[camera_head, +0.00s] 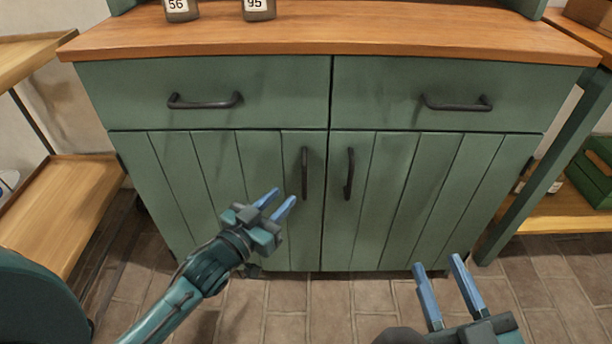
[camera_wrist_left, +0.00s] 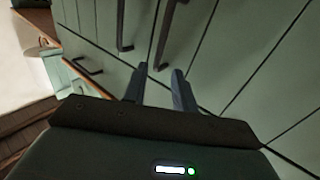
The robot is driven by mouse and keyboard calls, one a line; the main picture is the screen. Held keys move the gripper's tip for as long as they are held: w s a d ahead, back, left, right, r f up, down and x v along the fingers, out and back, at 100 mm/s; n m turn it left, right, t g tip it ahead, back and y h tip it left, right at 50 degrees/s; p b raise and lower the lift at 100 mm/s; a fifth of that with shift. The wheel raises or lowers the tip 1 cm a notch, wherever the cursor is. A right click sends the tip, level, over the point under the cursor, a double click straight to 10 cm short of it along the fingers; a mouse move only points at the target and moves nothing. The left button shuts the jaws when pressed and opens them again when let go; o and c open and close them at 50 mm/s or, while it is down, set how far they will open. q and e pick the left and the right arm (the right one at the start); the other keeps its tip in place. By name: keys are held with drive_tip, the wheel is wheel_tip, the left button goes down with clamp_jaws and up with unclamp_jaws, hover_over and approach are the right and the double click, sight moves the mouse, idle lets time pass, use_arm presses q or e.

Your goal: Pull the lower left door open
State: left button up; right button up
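The lower left door (camera_head: 220,175) is a green planked cabinet door, closed flush with the front. Its dark vertical bar handle (camera_head: 304,174) is near the door's right edge. My left gripper (camera_head: 283,196) is open and empty, its blue fingers pointing up and right, just left of and below the handle in the head view. I see no contact with the handle. In the left wrist view its two fingers (camera_wrist_left: 160,70) are apart, with dark bar handles beyond them; I cannot tell which is which. My right gripper (camera_head: 437,262) is open and empty at lower right.
The lower right door (camera_head: 430,200) is closed, with its handle (camera_head: 349,174) beside the left one. Two closed drawers (camera_head: 205,80) sit above, under a wooden top (camera_head: 330,28) with two labelled jars. Wooden shelves (camera_head: 70,205) stand at left. Tiled floor in front looks clear.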

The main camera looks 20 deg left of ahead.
sight(303, 177)
use_arm(q)
drive_tip(key=b+x, duration=0.2)
drive_tip(key=x, duration=0.7)
drive_tip(key=shift+w+f+b, duration=0.1)
drive_tip(key=shift+w+b, duration=0.1)
drive_tip(key=shift+b, duration=0.15)
clamp_jaws()
